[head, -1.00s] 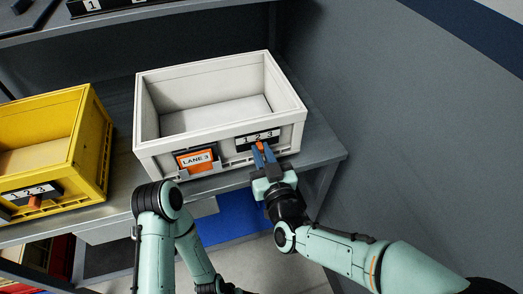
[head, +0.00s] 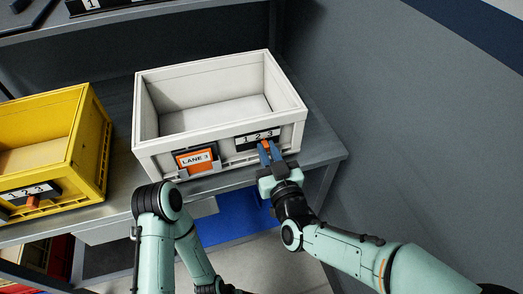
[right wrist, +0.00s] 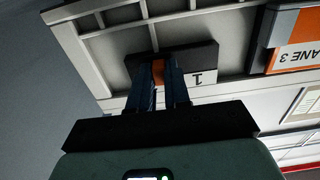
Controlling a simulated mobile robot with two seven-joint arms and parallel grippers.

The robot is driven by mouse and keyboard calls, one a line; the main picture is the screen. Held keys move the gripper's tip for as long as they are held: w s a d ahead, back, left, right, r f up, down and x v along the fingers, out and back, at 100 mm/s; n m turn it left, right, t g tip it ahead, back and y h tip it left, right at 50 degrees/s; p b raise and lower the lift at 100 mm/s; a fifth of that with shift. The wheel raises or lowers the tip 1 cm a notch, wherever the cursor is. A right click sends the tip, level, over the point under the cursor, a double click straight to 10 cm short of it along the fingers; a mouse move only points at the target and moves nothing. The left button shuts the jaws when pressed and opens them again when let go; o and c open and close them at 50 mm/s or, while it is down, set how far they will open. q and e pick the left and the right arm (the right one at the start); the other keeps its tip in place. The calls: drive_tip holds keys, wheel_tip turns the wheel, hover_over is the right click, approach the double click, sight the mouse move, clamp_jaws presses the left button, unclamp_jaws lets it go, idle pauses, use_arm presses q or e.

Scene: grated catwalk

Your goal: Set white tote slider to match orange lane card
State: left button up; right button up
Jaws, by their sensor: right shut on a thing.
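The white tote (head: 215,137) stands on the shelf, open and empty. On its front is the orange lane card (head: 195,159), reading LANE 3. Right of it is a black slider plate (head: 257,137) marked 1, 2, 3. My right gripper (head: 270,151) is shut on the orange slider tab (head: 264,143), which sits near the 3 end; its exact stop is partly hidden by the fingers. In the right wrist view the blue fingers (right wrist: 158,85) are around the orange tab (right wrist: 158,72); only the 1 shows on the plate. My left gripper is not in view.
A yellow tote (head: 85,150) with its own 1-2-3 plate and orange tab (head: 33,202) stands to the left. The grey shelf (head: 318,150) has bare room right of the white tote. A grey wall (head: 430,130) is at the right.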

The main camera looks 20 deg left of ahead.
drive_tip(key=shift+w+d, duration=0.4)
drive_tip(key=shift+d, duration=0.25)
idle(0.5)
drive_tip(key=o, duration=0.6)
drive_tip(key=b+v, duration=0.1)
drive_tip(key=v, duration=0.6)
drive_tip(key=shift+b, duration=0.4)
